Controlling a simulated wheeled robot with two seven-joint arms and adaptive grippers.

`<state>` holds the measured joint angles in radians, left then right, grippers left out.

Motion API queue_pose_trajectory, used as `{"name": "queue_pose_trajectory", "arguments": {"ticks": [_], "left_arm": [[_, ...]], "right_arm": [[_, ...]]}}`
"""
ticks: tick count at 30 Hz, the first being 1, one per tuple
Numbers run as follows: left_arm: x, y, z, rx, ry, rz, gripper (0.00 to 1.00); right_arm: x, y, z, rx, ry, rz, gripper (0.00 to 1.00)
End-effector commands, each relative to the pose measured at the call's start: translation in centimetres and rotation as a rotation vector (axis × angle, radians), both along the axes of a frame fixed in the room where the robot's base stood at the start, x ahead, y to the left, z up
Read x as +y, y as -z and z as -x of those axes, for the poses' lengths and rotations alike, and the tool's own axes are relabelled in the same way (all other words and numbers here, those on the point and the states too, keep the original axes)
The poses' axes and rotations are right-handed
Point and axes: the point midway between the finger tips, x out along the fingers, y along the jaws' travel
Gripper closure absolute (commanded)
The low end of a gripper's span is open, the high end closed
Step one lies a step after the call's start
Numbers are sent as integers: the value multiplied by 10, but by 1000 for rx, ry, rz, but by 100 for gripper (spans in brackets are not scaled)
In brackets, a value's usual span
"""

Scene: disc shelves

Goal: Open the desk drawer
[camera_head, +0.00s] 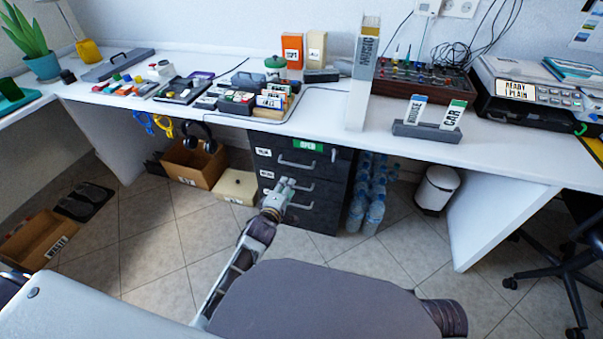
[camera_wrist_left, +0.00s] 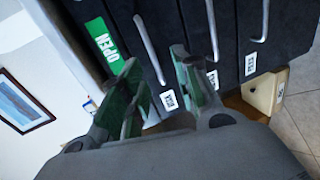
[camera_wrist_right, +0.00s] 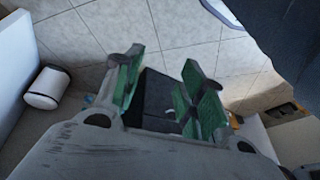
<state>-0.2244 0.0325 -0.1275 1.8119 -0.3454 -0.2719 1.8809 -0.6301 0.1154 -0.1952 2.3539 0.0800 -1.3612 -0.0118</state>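The dark drawer cabinet (camera_head: 333,182) stands under the desk, its drawers stacked and looking shut. A green OPEN label (camera_head: 307,146) marks the top drawer; it also shows in the left wrist view (camera_wrist_left: 103,40). The top drawer's metal handle (camera_head: 296,164) is just above my left gripper (camera_head: 287,182), which is in front of the cabinet. In the left wrist view my left gripper (camera_wrist_left: 158,68) is open, with the top handle (camera_wrist_left: 149,45) showing between its fingertips; I cannot tell if they touch. My right gripper (camera_wrist_right: 160,75) is open and empty above the floor.
The white desk (camera_head: 400,140) overhangs the cabinet. Several water bottles (camera_head: 376,214) stand right of it, and a white bin (camera_head: 437,188) farther right. A cream box (camera_head: 237,188) and a cardboard box (camera_head: 190,168) are at its left.

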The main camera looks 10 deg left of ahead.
Motion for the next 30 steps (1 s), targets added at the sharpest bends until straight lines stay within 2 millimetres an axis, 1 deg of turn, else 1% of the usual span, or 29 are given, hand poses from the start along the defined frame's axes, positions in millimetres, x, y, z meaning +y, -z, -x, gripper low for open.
{"name": "queue_pose_trajectory", "arguments": {"ticks": [3,7,20,26,30], "left_arm": [[0,-10,-3,-27,-11,39,68],[0,-15,-4,-35,-15,53,68],[0,-15,-6,-34,-14,52,68],[0,-12,-14,-33,-14,51,68],[-1,-10,-23,-33,-13,50,68]], "right_arm": [[1,-7,2,-5,-2,-6,60],[1,-11,3,-6,-3,-7,60],[1,-10,3,-7,-3,-8,60],[3,-4,1,-15,-2,-15,60],[4,2,0,-22,-2,-24,60]]}}
